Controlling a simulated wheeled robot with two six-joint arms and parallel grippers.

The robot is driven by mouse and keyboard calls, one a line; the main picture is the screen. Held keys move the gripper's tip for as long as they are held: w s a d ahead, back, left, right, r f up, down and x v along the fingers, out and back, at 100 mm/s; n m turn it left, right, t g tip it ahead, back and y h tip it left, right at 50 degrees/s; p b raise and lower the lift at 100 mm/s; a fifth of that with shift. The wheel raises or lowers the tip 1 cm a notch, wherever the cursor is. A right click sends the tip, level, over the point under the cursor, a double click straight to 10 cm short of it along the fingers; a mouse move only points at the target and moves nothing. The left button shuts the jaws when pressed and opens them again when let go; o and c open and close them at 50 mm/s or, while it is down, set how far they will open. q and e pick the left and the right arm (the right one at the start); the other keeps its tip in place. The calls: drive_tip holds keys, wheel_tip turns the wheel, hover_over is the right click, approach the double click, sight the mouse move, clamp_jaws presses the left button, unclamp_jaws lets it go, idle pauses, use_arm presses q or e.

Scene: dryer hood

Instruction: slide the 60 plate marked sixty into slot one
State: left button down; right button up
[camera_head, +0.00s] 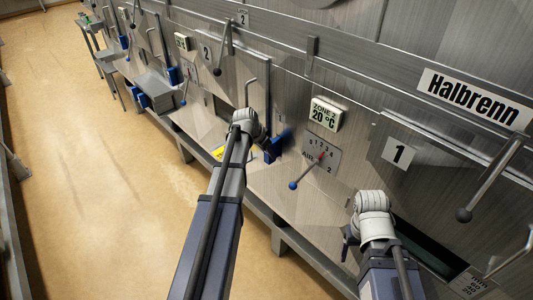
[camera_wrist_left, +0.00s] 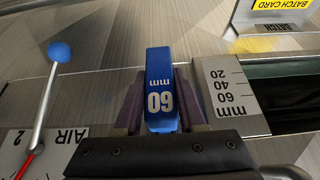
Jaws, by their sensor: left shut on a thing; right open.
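The blue 60 plate (camera_wrist_left: 161,90) is held upright between the fingers of my left gripper (camera_wrist_left: 160,105), its white "60 mm" reading upside down in the left wrist view. In the head view the blue plate (camera_head: 272,152) shows beside my left gripper (camera_head: 266,143), left of the zone 2 dial and apart from slot one. Most of the plate is hidden. Slot one (camera_head: 428,248) is a dark opening below the "1" sign (camera_head: 398,153), partly behind my right arm. My right gripper (camera_head: 350,240) is open in front of the panel, left of that opening.
A blue-knobbed lever (camera_head: 293,186) sticks out at the dial (camera_head: 321,158) between my arms. Another lever (camera_head: 464,214) hangs at the right. In the left wrist view, a millimetre scale (camera_wrist_left: 232,90) and another dark slot (camera_wrist_left: 292,95) lie right of the plate. The floor (camera_head: 90,190) is clear.

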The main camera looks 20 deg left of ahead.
use_arm(q)
drive_tip(key=shift+w+d, duration=0.3)
drive_tip(key=shift+w, duration=0.35)
drive_tip(key=shift+w+d, duration=0.25)
drive_tip(key=shift+w, duration=0.4)
drive_tip(key=shift+c, duration=2)
unclamp_jaws()
drive_tip(key=shift+r, duration=0.1)
drive_tip(key=p+v, duration=0.7)
drive_tip(key=shift+s+r, duration=0.2)
drive_tip(key=shift+r, duration=0.15)
drive_tip(key=shift+f, duration=0.1)
